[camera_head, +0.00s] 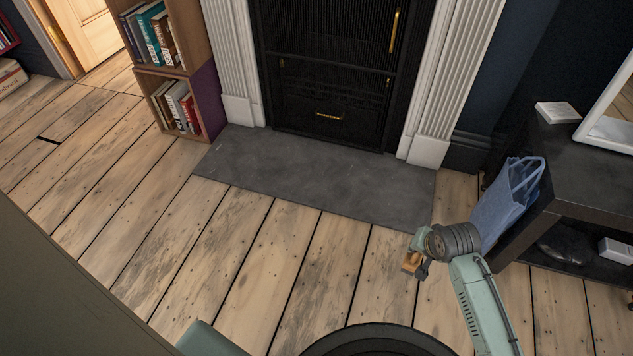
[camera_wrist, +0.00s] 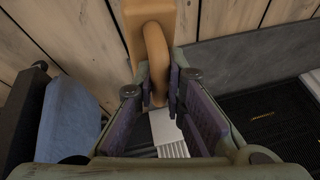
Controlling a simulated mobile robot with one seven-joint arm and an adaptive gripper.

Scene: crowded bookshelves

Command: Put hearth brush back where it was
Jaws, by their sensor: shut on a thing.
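The hearth brush (camera_head: 411,262) shows in the head view as a small orange-brown wooden piece at the end of my arm. In the wrist view, its wooden block and curved handle (camera_wrist: 155,45) are at the top middle. My gripper (camera_head: 420,258) is shut on the handle, with its finger pads (camera_wrist: 158,90) on both sides of it. The brush is held above the floorboards, in front of the right end of the grey hearth slab (camera_head: 320,180). Bristles cannot be made out.
The black fireplace (camera_head: 325,80) stands between white fluted pillars behind the bare slab. A blue bag (camera_head: 508,200) is close to the right of my arm, beside a dark shelf unit (camera_head: 590,165). A bookcase (camera_head: 205,90) stands left. The floor in front is clear.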

